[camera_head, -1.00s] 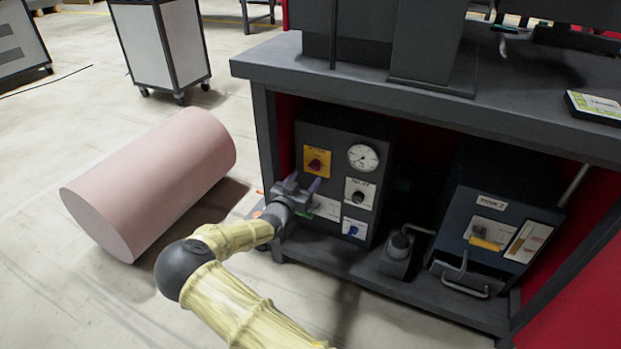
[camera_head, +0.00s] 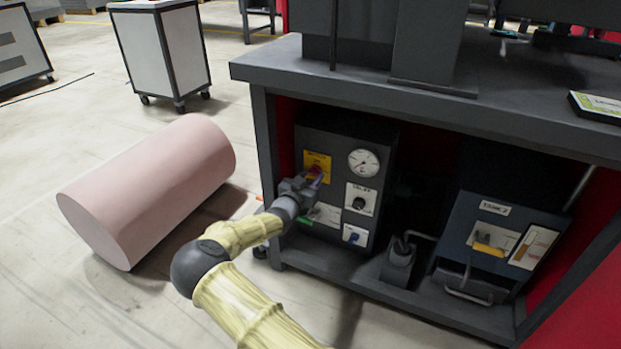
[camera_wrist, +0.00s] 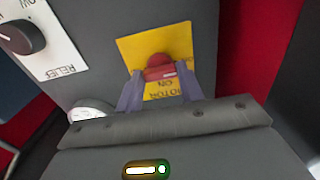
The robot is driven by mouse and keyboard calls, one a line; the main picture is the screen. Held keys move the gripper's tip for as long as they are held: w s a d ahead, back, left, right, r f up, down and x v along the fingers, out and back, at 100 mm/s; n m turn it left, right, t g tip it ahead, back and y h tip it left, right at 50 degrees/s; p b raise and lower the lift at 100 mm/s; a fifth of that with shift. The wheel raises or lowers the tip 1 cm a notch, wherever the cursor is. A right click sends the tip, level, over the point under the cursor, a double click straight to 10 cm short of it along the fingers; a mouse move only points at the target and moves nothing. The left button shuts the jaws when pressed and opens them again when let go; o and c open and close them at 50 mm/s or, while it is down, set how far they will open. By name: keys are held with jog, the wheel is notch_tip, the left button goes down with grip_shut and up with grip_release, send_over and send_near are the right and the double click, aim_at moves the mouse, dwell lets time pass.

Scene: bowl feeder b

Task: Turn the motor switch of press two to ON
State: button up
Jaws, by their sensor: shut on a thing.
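The motor switch is a red knob (camera_wrist: 158,68) on a yellow plate (camera_wrist: 180,42) marked MOTOR and ON, seen upside down in the wrist view. In the head view the yellow plate (camera_head: 318,160) is at the upper left of the dark control box (camera_head: 340,140) under the bench. My gripper (camera_wrist: 160,82) has its two fingers on either side of the red knob and is shut on it. In the head view my gripper (camera_head: 313,178) covers most of the knob. I cannot tell which position the knob points to.
A gauge (camera_head: 363,163), a valve knob (camera_head: 359,203) and a blue switch (camera_head: 354,236) share the box face. A second box labelled TANK 2 (camera_head: 494,208) stands at the right. The bench top (camera_head: 300,68) overhangs above. A pink cylinder (camera_head: 150,185) lies on the floor at the left.

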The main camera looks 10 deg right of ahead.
jog(key=shift+m, duration=0.4)
jog(key=m+p, duration=0.1)
jog(key=m, duration=0.7)
jog(key=shift+p, duration=0.3)
jog(key=m+b, duration=0.1)
jog(key=m, duration=0.3)
jog(key=shift+f, duration=0.1)
jog(key=m+b, duration=0.2)
jog(key=m, duration=0.3)
jog(key=o, duration=1)
jog(key=shift+s+a, duration=0.1)
